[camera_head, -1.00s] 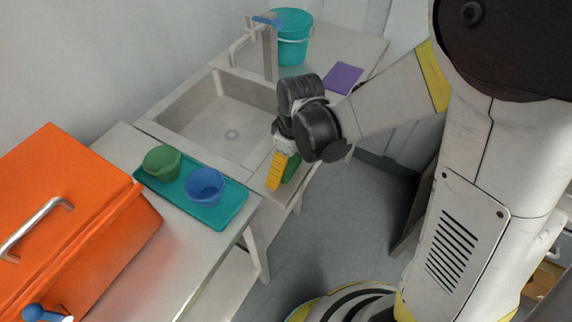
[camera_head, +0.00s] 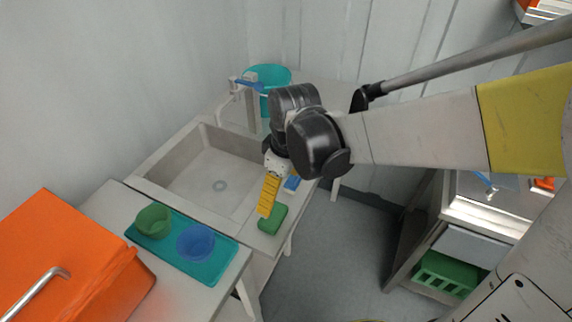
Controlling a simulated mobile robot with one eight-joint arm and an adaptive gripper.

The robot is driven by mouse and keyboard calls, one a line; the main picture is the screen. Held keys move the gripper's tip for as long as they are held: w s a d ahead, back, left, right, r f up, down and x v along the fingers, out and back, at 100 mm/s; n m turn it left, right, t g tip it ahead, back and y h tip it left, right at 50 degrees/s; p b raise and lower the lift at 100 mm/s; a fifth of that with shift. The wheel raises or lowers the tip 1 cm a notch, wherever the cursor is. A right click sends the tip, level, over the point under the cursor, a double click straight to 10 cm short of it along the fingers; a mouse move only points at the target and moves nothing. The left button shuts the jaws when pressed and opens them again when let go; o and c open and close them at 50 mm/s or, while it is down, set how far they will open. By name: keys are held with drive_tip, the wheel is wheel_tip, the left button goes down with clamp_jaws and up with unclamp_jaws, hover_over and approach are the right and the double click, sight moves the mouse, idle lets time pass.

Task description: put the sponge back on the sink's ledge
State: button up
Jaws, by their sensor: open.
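The green sponge (camera_head: 273,219) rests at the front right part of the sink's ledge (camera_head: 238,222), close to its outer edge. My gripper (camera_head: 267,206) is open above it and points down. Its yellow finger is just up and left of the sponge; I cannot tell whether they touch. The other finger is not clearly seen. The grey sink basin (camera_head: 200,190) is empty and lies left of my gripper. A small blue piece (camera_head: 292,183) shows right of the yellow finger; I cannot tell what it is.
A teal tray (camera_head: 213,265) with a green bowl (camera_head: 154,221) and a blue bowl (camera_head: 196,243) stands in front of the sink. An orange box (camera_head: 70,250) is at the left. A teal bucket (camera_head: 270,77) stands behind the faucet (camera_head: 249,95). Floor is clear right of the sink.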

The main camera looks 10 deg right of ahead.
drive_tip(key=s+d+r+m+t+h, duration=0.1)
drive_tip(key=s+d+r+m+t, duration=0.5)
drive_tip(key=s+d+r+m, duration=0.3)
drive_tip(key=shift+d+m, duration=0.4)
drive_tip(key=shift+d, duration=0.4)
idle(0.3)
